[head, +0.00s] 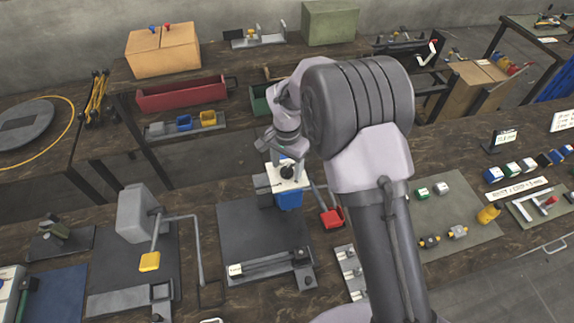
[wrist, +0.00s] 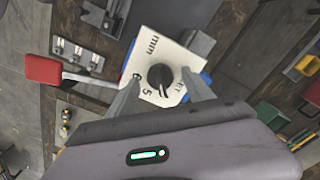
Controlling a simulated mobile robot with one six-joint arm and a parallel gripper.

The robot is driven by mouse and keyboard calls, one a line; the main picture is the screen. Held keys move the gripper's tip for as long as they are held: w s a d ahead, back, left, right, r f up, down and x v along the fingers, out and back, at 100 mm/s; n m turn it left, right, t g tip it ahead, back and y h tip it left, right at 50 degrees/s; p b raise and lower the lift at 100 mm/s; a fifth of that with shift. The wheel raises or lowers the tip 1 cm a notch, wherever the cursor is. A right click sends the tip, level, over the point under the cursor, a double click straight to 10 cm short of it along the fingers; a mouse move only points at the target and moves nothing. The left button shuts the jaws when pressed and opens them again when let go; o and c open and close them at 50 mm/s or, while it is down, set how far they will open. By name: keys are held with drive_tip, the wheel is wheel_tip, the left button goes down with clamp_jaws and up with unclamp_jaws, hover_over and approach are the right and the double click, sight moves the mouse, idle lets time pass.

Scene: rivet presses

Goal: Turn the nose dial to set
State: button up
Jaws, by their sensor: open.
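The nose dial (wrist: 160,77) is a round black knob on a white plate (wrist: 147,45) with the markings mm, 6, 5 and a partly covered word ending in ET. It also shows in the head view as a dark knob (head: 287,172) on top of the blue press head (head: 289,199). My gripper (wrist: 161,81) is open, its two fingers on either side of the knob with gaps visible. In the head view my gripper (head: 287,160) points down over the plate. Whether the fingers touch the plate, and the exact pointer setting, I cannot tell.
A red-ended lever (head: 332,219) sticks out beside the press and also shows in the wrist view (wrist: 42,69). A grey press with a yellow pad (head: 150,261) stands to the left. A red bin (head: 182,94) and a small tray with blue and yellow cups (head: 188,124) lie behind.

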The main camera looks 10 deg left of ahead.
drive_tip(key=shift+c, duration=0.2)
clamp_jaws()
drive_tip(key=n, duration=0.4)
drive_tip(key=shift+n+b, duration=0.3)
drive_tip(key=shift+n, duration=2.6)
drive_tip(key=shift+r, duration=0.1)
drive_tip(key=shift+o, duration=0.2)
unclamp_jaws()
